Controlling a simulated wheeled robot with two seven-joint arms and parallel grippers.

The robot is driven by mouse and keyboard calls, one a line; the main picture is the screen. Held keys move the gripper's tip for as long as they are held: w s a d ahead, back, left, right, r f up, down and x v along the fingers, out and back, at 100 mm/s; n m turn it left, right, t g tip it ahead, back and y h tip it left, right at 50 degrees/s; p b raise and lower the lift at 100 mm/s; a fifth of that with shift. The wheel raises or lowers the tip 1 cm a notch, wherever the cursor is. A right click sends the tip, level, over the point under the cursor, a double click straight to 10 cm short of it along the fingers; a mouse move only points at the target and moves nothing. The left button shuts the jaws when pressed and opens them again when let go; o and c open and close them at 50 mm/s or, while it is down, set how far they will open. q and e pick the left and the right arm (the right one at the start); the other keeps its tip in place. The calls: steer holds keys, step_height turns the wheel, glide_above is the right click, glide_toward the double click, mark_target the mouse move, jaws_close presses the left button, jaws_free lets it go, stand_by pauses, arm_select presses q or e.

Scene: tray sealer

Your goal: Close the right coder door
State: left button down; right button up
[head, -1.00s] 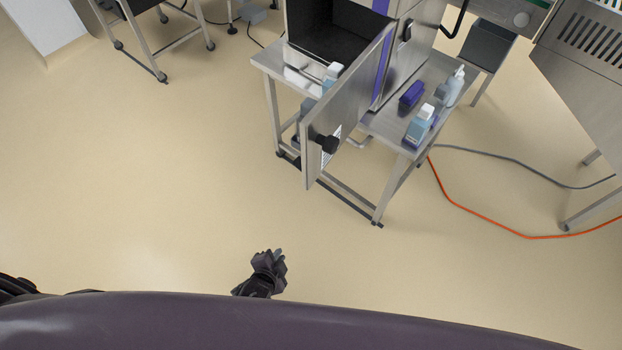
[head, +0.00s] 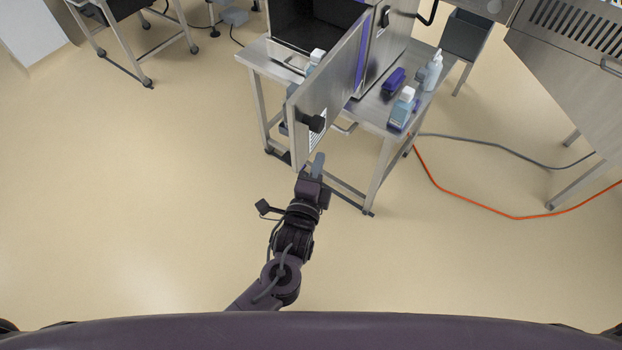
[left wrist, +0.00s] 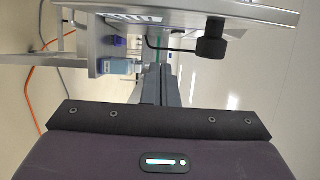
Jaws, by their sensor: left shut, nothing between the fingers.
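The coder door (head: 335,85) is a flat steel panel standing open, swung out toward me from the steel cabinet with the dark interior (head: 303,25). A black knob (head: 314,123) sits near its free edge. In the left wrist view the door (left wrist: 270,12) crosses the top, with the black knob (left wrist: 208,40) hanging from it. My left gripper (head: 318,163) is shut and empty, just below the door's lower free corner in the head view; I cannot tell whether it touches. Its fingers also show in the left wrist view (left wrist: 161,85). My right gripper is not in view.
The cabinet stands on a steel table (head: 372,118) holding a purple item (head: 394,82), a bottle with a white cap (head: 402,108) and a spray bottle (head: 432,70). An orange cable (head: 462,208) lies on the floor at right. The floor at left is clear.

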mark_target(304, 152)
arm_select(q)
steer(key=w+a+p, duration=0.1)
steer(key=w+a, duration=0.2)
steer(key=shift+w+p, duration=0.3)
steer(key=shift+w, duration=0.05)
steer(key=shift+a, duration=0.15)
